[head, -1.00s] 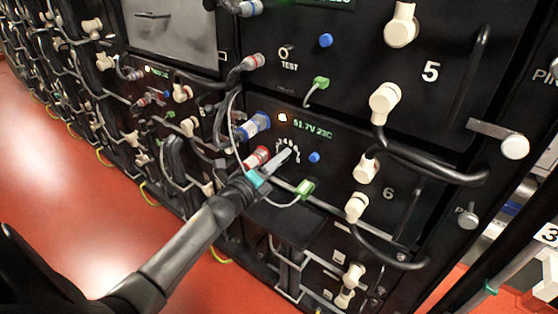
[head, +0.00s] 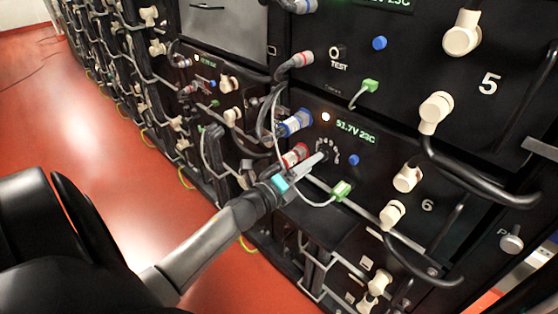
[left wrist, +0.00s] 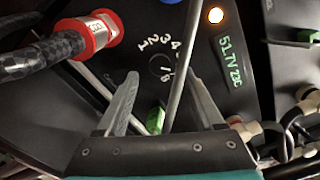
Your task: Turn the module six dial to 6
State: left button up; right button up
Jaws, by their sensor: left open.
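The module six dial (left wrist: 160,66) is a small dark round knob ringed by white numbers, including 1, 2, 3 and 4, on the black front panel. I cannot make out where its pointer stands. In the head view the dial numbers (head: 329,148) show below the green 51.7V 23C display (head: 356,133), partly hidden by my gripper. My left gripper (head: 320,159) is open at the dial. In the left wrist view its fingertips (left wrist: 161,76) lie on either side of the dial, with no clear grip on it. My right gripper is not in view.
A red-banded connector (head: 294,156) and a blue one (head: 296,122) stick out left of the dial. A green plug (head: 341,190) with a grey cable sits below it; the plug (left wrist: 156,120) shows between my fingers. A blue button (head: 353,160) is to the right.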

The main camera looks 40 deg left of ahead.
pick_arm(q)
jog(key=s+p, duration=0.1)
jog(key=s, duration=1)
jog(key=shift+s+a, duration=0.25)
jog(key=shift+a, duration=0.2)
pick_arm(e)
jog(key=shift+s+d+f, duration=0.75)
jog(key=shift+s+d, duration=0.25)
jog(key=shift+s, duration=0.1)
